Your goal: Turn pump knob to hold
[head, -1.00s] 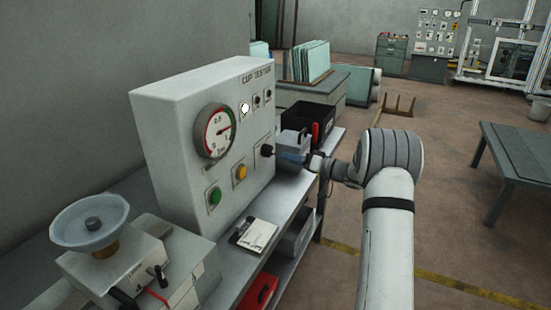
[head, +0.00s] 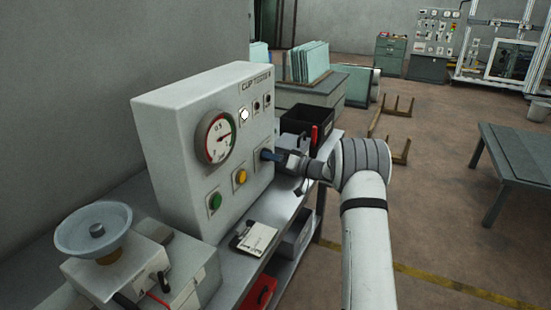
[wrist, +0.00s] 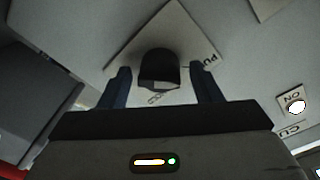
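The black pump knob (wrist: 160,72) sits on a light label plate (wrist: 196,42) with partly readable lettering starting "PU". It lies between the two blue fingers of my gripper (wrist: 162,88) in the wrist view, with a visible gap on each side. The fingers are open and do not appear to touch it. In the head view my gripper (head: 268,155) is at the right part of the front panel of the white tester box (head: 165,100), and it hides the knob there.
The panel bears a round gauge (head: 217,138), a green button (head: 215,201), a yellow button (head: 240,177) and a lit white lamp (head: 244,115). A clipboard (head: 257,238) lies on the bench below. A black bin (head: 306,120) stands behind my gripper.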

